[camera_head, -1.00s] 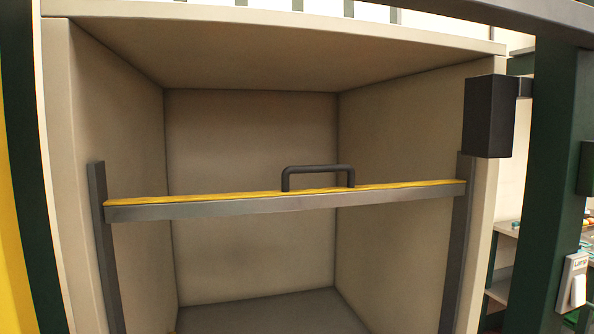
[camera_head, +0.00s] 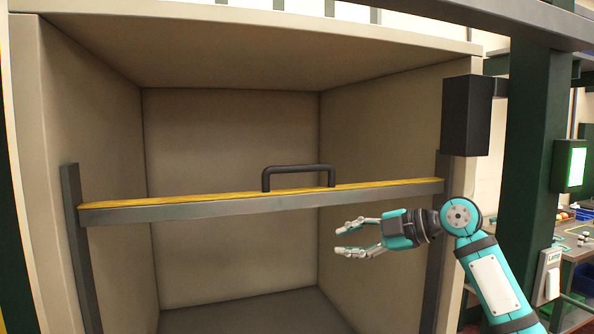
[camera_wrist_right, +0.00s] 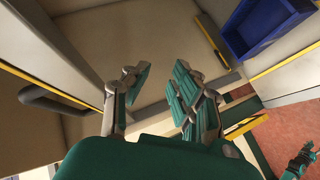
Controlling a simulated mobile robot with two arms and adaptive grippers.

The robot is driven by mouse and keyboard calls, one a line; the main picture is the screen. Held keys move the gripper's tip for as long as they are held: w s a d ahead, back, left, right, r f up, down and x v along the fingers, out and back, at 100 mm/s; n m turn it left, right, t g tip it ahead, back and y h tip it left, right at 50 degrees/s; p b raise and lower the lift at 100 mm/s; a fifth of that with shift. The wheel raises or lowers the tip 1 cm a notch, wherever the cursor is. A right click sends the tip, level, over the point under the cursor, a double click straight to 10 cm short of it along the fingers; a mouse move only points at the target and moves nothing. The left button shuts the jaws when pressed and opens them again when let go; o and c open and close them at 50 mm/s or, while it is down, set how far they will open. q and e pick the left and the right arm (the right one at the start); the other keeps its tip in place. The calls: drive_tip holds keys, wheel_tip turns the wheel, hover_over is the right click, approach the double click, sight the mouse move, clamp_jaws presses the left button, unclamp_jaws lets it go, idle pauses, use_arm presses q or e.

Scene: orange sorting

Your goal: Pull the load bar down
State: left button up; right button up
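The load bar (camera_head: 215,208) is a grey beam with a yellow top edge. It spans the front of a beige box-like bay between two grey side rails, at about mid-height. A dark handle (camera_head: 298,168) stands up from the bar, right of its middle. My right gripper (camera_head: 341,240) is open and empty, below the bar's right half and apart from the handle. In the right wrist view the fingers of the right gripper (camera_wrist_right: 155,80) are spread, and the handle (camera_wrist_right: 55,108) shows at the left.
The bay (camera_head: 235,110) is empty behind the bar. A black box (camera_head: 466,116) is mounted at its upper right. A dark green post (camera_head: 530,150) with a lamp switch (camera_head: 548,275) stands at the right. A blue bin (camera_wrist_right: 262,28) shows in the right wrist view.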

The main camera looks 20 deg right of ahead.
sight(303, 168)
drive_tip(key=s+d+r+n+t+y, duration=0.1)
drive_tip(key=s+r+n+y, duration=0.15)
drive_tip(key=r, duration=0.55)
drive_tip(key=s+d+r+n+y, duration=0.15)
drive_tip(key=s+r, duration=0.25)
drive_tip(key=r, duration=0.5)
drive_tip(key=shift+n+h, duration=0.4)
drive_tip(key=shift+h, duration=0.2)
drive_tip(key=p+x, duration=0.6)
drive_tip(key=x, duration=0.9)
drive_tip(key=shift+w+a+f, duration=0.1)
drive_tip(key=shift+w+a, duration=0.05)
drive_tip(key=shift+w, duration=0.05)
drive_tip(key=shift+w+a+f+p, duration=0.2)
drive_tip(key=shift+w+a+p, duration=0.15)
drive_tip(key=shift+w+a, duration=0.15)
drive_tip(key=shift+s, duration=0.1)
drive_tip(key=shift+c, duration=0.4)
clamp_jaws()
